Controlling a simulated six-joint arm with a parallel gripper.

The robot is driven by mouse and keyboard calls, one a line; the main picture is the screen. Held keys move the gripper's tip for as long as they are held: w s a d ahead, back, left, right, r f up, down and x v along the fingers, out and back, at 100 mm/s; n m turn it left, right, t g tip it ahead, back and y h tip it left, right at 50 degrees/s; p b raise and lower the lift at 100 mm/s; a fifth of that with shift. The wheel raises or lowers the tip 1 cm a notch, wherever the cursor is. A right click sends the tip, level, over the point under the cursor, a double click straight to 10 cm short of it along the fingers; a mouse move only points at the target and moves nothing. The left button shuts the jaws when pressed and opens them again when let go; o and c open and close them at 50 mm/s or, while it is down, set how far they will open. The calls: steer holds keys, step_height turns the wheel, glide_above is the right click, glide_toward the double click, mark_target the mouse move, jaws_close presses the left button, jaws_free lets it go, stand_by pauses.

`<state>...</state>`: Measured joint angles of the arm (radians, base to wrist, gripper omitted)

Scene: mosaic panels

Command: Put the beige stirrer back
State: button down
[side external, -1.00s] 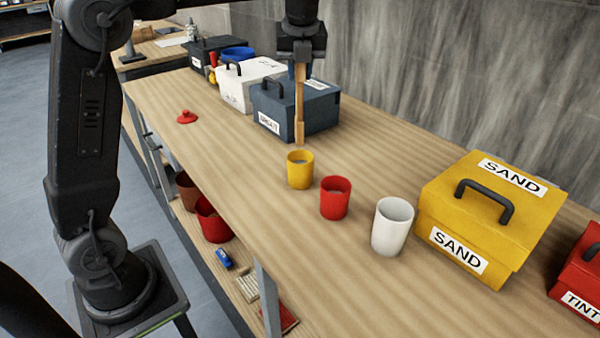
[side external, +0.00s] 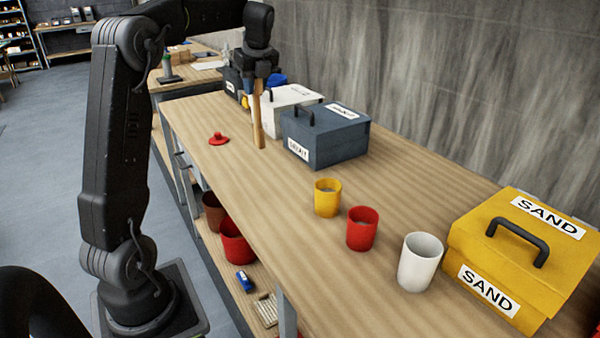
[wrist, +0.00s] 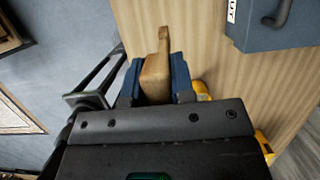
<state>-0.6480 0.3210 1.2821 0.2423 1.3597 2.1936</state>
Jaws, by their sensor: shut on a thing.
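The beige stirrer (side external: 258,122) is a long flat wooden stick hanging upright below my gripper (side external: 260,86). My gripper is shut on its upper end and holds it above the bench, left of the dark blue-grey box. In the wrist view, the stirrer (wrist: 155,75) shows between the two blue fingers of my gripper (wrist: 155,82). Whether its lower tip touches the bench is hard to tell. A yellow cup (side external: 328,198), a red cup (side external: 362,229) and a white cup (side external: 420,262) stand in a row on the bench.
The blue-grey box (side external: 330,140) stands right of the stirrer, with a white box (side external: 284,112) behind it. A yellow SAND box (side external: 515,265) is at front right. A small red lid (side external: 218,139) lies left of the stirrer. The bench (side external: 250,180) is bare before the stirrer.

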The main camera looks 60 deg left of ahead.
steer(key=w+d+f, duration=0.6)
steer(key=w+f, duration=0.3)
steer(key=f, duration=0.2)
steer(key=shift+w+d, duration=0.15)
steer(key=shift+f, duration=0.1)
steer(key=c, duration=1)
jaws_free()
